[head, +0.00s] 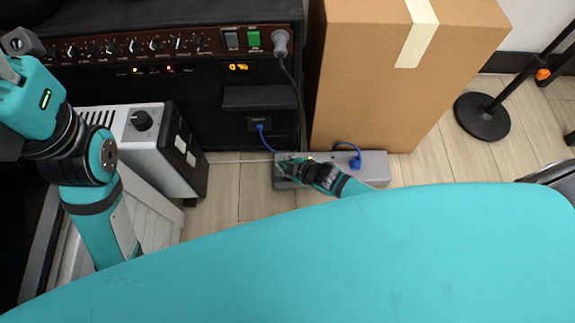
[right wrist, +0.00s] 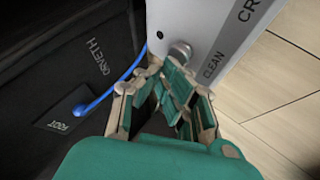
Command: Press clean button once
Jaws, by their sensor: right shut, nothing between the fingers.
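A long grey foot-pedal box (head: 372,172) lies on the floor in front of the cardboard box. In the right wrist view its pale face (right wrist: 206,24) carries a dark strip with the word CLEAN. A round metal button (right wrist: 181,49) sits beside that word. My right gripper (head: 290,163) is over the left end of the pedal box and hides the button in the head view. Its fingers (right wrist: 163,72) are shut and empty, with the tips close to the button; I cannot tell whether they touch it. My left arm shows at the left, but its fingers are out of frame.
A black amplifier (head: 190,75) with knobs and a green switch stands behind. A cardboard box (head: 365,90) rises close behind the pedal box. A blue plug (head: 355,162) is in the pedal box. A grey-and-black unit (head: 160,150) stands left. A round stand base (head: 481,117) is right.

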